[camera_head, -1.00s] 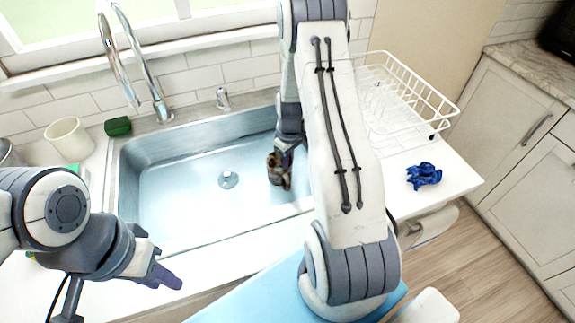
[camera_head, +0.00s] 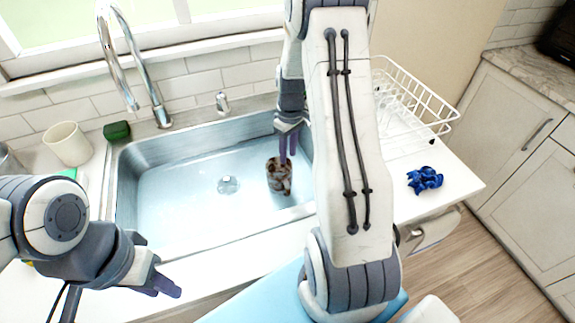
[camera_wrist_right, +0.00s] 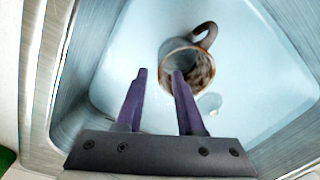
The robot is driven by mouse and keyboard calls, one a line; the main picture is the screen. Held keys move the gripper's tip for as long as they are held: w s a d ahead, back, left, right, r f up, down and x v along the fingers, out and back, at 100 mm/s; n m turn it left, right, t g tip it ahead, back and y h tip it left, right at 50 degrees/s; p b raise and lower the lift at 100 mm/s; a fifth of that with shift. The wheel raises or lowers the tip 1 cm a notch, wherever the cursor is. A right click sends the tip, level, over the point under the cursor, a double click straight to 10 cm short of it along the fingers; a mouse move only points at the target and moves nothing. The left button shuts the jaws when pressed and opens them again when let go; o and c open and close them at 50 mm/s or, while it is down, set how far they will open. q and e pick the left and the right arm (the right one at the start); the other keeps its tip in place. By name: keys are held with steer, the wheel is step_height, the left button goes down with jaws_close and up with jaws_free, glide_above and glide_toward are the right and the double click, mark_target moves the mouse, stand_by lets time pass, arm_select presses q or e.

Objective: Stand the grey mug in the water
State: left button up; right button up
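The grey mug (camera_head: 279,178), stained brown, appears to stand upright in the water in the right part of the sink (camera_head: 203,243). In the right wrist view the mug (camera_wrist_right: 205,72) shows its open mouth, dark inside, with the handle at the upper right. My right gripper (camera_head: 288,150) is over the mug's rim in the head view. In the right wrist view my right gripper (camera_wrist_right: 157,72) has its fingers apart with nothing clamped between them; one fingertip overlaps the mug's mouth. My left gripper (camera_head: 165,287) is over the front counter at the left; its finger gap is unclear.
A white cup (camera_head: 68,144) and a dark green sponge (camera_head: 117,131) are at the sink's left and back. The faucet (camera_head: 150,85) rises behind the basin. A white dish rack (camera_head: 420,105) and a crumpled blue cloth (camera_head: 425,179) are on the right counter.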

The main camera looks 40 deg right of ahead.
steer(key=s+a+r+n, duration=0.1)
steer(key=s+a+r, duration=0.1)
steer(key=a+r, duration=0.35)
steer(key=s+a+r+n, duration=0.1)
steer(key=a+r, duration=0.1)
steer(key=a, duration=0.6)
steer(key=s+a+r, duration=0.2)
steer(key=a+r, duration=0.1)
steer(key=a, duration=0.3)
steer(key=s+a+r+n, duration=0.1)
steer(key=s+a, duration=0.4)
steer(key=s, duration=0.4)
steer(key=s+a+r+n, duration=0.1)
steer(key=s+a+r, duration=0.1)
steer(key=s+a, duration=0.3)
steer(key=s, duration=0.3)
steer(key=shift+s+a+n, duration=0.15)
steer(key=shift+s+n, duration=0.15)
steer(key=shift+s, duration=0.1)
